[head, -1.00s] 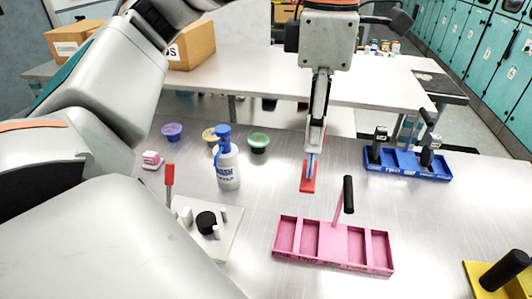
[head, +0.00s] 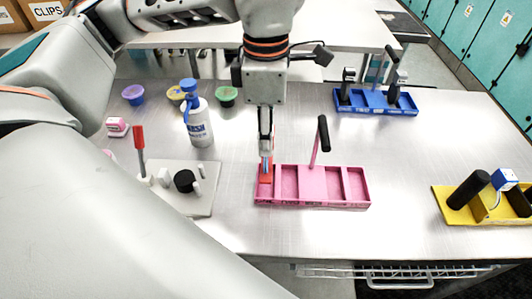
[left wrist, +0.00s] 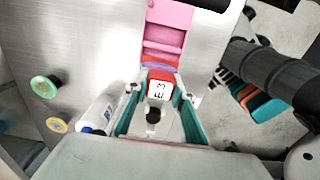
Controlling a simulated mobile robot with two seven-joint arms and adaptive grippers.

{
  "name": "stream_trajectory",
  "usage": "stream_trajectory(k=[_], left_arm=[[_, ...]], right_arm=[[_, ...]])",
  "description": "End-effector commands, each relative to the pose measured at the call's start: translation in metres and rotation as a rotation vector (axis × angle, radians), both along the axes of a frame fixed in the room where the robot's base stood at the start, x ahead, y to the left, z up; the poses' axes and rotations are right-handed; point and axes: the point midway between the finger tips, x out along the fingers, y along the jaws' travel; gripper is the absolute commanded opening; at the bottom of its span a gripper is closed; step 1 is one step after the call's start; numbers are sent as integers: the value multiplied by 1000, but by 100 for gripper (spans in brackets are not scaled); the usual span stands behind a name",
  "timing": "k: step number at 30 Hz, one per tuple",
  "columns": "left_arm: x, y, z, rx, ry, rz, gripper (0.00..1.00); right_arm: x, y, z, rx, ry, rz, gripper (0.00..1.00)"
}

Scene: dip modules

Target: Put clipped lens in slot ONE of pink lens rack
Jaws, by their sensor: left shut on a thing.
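My left gripper (head: 266,152) points down and is shut on a red clip (head: 265,171), with a blue strip showing between the fingers. The clip is at the leftmost compartment of the pink lens rack (head: 315,204); I cannot tell whether it is inside or just above. The rack has several compartments and an upright black handle (head: 323,133). In the left wrist view the clip (left wrist: 161,76) lies between the teal-edged fingers, with a white marked label facing the camera, and the pink rack (left wrist: 166,28) is beyond it. My right gripper is not in view.
A grey board with a red-handled tool (head: 138,137) and a black knob stands left of the rack. A spray bottle (head: 198,122) and several small cups (head: 226,96) are behind it. A blue rack (head: 375,104) is at the back right, a yellow rack (head: 480,212) at right.

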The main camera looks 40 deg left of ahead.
Motion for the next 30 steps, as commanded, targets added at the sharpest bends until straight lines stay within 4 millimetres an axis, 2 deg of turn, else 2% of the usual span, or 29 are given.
stream_trajectory(k=[1,8,15,28,29,30], left_arm=[[-1,0,-8,0,4,0,0],[0,0,-26,0,2,0,0],[-1,0,-55,1,3,0,0],[0,0,-61,0,0,0,0],[0,0,-60,0,0,0,29],[0,0,-60,0,0,0,39]], right_arm=[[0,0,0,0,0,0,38],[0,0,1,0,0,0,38],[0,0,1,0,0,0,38],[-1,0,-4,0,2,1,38],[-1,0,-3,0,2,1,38],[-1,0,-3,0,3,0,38]])
